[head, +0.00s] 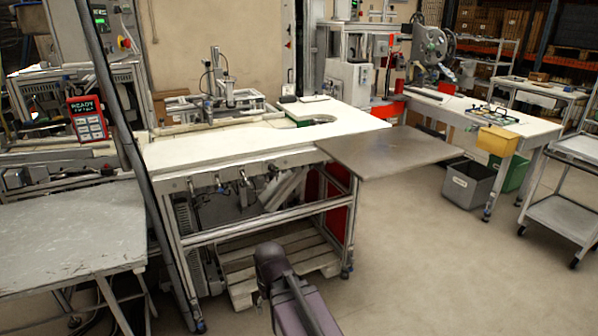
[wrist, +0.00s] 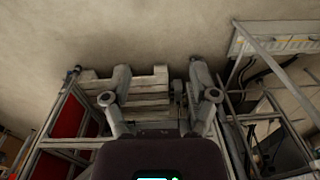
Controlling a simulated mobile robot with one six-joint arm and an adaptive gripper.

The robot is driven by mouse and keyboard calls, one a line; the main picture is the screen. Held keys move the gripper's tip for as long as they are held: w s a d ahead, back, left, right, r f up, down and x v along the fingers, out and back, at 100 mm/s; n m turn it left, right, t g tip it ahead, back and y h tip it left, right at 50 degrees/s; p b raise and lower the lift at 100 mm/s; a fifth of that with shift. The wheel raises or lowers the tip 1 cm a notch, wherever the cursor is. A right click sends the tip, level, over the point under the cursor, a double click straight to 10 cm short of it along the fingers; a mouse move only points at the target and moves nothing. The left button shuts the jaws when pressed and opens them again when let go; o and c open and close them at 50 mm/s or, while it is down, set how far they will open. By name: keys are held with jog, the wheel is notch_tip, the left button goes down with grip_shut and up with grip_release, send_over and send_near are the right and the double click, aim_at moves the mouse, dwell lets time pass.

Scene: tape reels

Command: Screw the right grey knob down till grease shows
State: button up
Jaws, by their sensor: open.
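Several small grey metal fittings hang along the front rail of the white workbench (head: 235,138). The rightmost fitting (head: 272,171) is too small to tell whether it is a grey knob. No grease is visible at this size. In the wrist view, my gripper (wrist: 161,97) has its two fingers wide apart with nothing between them. It points down past a wooden pallet (wrist: 153,78) and the concrete floor. In the head view, my arm rises at the bottom centre, in front of the workbench and apart from it; its fingertips cannot be made out there.
A grey panel (head: 385,152) juts from the workbench's right corner. A grey bin (head: 467,184) and a trolley (head: 565,215) are at right. The floor at front right is clear.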

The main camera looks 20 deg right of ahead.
jog(key=w+n+t+y+b, duration=0.3)
jog(key=w+t+y, duration=0.1)
jog(key=w, duration=1)
jog(key=t+h+b, duration=0.4)
jog(key=t+b, duration=0.3)
jog(key=t, duration=0.7)
send_near(298, 170)
jog(key=s, duration=0.4)
jog(key=shift+w+d+r+m, duration=0.15)
jog(key=shift+w+d+m, duration=0.05)
jog(key=shift+m, duration=0.1)
jog(key=w, duration=1.3)
jog(key=shift+w+a, duration=0.35)
jog(key=shift+w, duration=0.05)
grip_shut()
